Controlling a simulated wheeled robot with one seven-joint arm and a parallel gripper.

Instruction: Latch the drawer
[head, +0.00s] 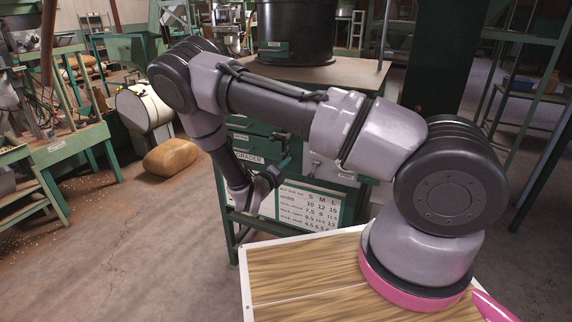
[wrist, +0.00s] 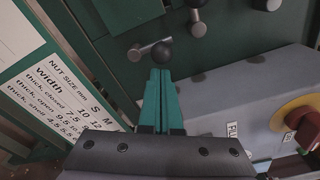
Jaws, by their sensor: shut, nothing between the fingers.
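My gripper (wrist: 161,75) is shut and empty, its teal fingers together in the wrist view. Its tips are at a black ball knob (wrist: 161,51) on a short metal lever (wrist: 138,52); I cannot tell whether they touch. The lever is on the green front of the grader cabinet (wrist: 228,48). In the head view my gripper (head: 283,162) is close to the same cabinet, by its green drawer fronts (head: 240,138). My arm hides part of that front, and whether the drawer is fully in cannot be told.
A grey box (wrist: 235,93) with a red and yellow knob (wrist: 296,117) stands at right in the wrist view. A nut size chart (head: 308,205) hangs below the drawers. A sack (head: 171,157) lies on the floor at left.

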